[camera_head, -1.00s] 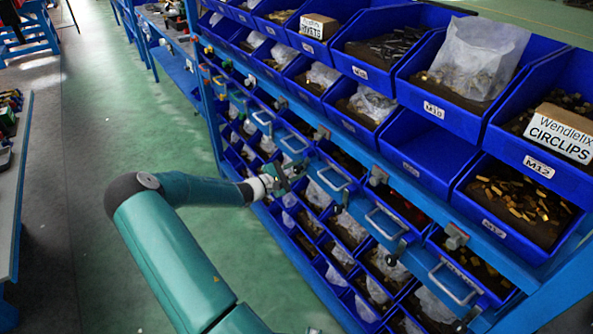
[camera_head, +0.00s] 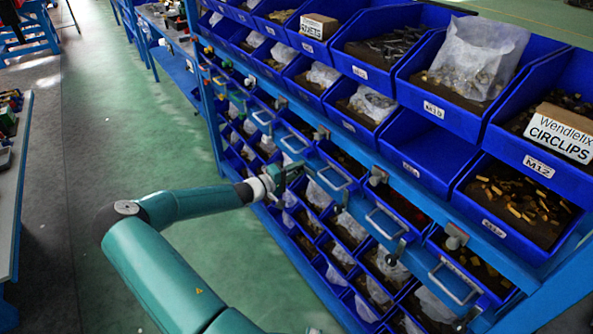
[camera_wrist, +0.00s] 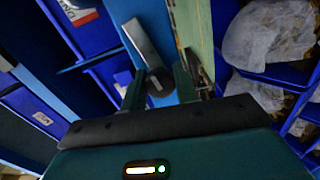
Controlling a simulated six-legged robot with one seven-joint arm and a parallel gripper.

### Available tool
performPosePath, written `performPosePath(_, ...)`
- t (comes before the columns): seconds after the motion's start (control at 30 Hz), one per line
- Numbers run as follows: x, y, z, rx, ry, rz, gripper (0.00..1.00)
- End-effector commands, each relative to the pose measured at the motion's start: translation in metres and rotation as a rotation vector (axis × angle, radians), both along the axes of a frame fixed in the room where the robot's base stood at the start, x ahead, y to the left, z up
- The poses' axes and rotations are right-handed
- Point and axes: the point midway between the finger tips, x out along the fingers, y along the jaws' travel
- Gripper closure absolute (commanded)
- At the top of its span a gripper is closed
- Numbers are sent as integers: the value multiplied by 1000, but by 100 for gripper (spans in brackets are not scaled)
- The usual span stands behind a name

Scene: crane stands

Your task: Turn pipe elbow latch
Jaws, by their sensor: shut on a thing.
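The latch (camera_wrist: 146,48) shows in the wrist view as a grey bar with a rounded lower end, mounted on a blue surface. My gripper (camera_wrist: 158,82) has its two dark green fingers on either side of the latch's rounded lower end and is shut on it. The bar sticks up past the fingertips, leaning to the left in the picture. In the head view my gripper (camera_head: 288,172) is at the front of the blue rack, by the rail with the drawer handles. The latch cannot be made out there behind the gripper.
The blue rack (camera_head: 408,180) holds several bins and handled drawers close around my gripper. Plastic bags (camera_wrist: 268,38) lie in bins at the right of the wrist view. The green floor (camera_head: 130,120) left of the rack is clear. A workbench (camera_head: 22,170) stands at the far left.

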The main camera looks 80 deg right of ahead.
Motion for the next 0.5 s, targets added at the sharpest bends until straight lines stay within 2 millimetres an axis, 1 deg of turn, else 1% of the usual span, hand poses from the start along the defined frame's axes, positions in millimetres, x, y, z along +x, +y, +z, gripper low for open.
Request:
performPosePath(0.2, 1, 0, 0, -75, -84, 1, 93)
performPosePath(0.5, 1, 0, -1, -114, -131, 1, 93)
